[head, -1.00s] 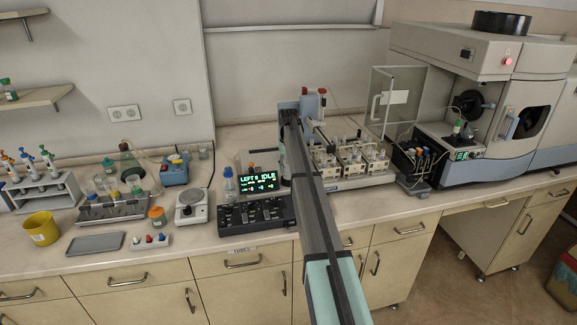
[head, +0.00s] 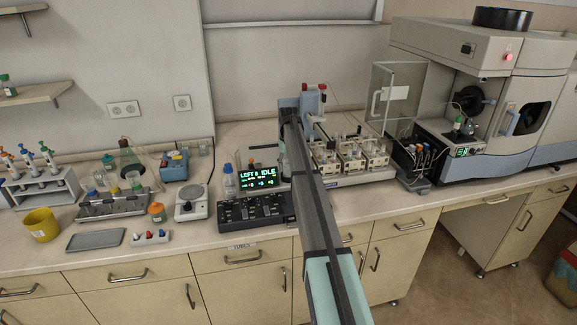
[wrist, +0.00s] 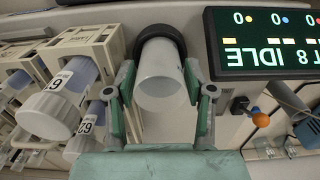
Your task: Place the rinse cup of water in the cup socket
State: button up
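In the wrist view the rinse cup (wrist: 160,85) is a pale, translucent cylinder in the middle. My gripper (wrist: 159,72) has one green finger on each side of it, and both fingertips look close against its walls. A dark ring (wrist: 152,35), which looks like the cup socket, surrounds the far end of the cup. How deep the cup sits in it cannot be told. In the head view my arm covers this spot, so neither the cup nor the fingertips show clearly.
A lit display reading IDLE (wrist: 262,40) stands right of the cup, with an orange knob (wrist: 260,120) below it. In the head view the spectrometer (head: 490,90) is at the right and a grey tray (head: 95,240) at the left.

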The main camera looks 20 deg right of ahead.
jog(key=shift+r, duration=0.15)
notch_tip(320, 180, up, 13)
jog(key=b, duration=0.3)
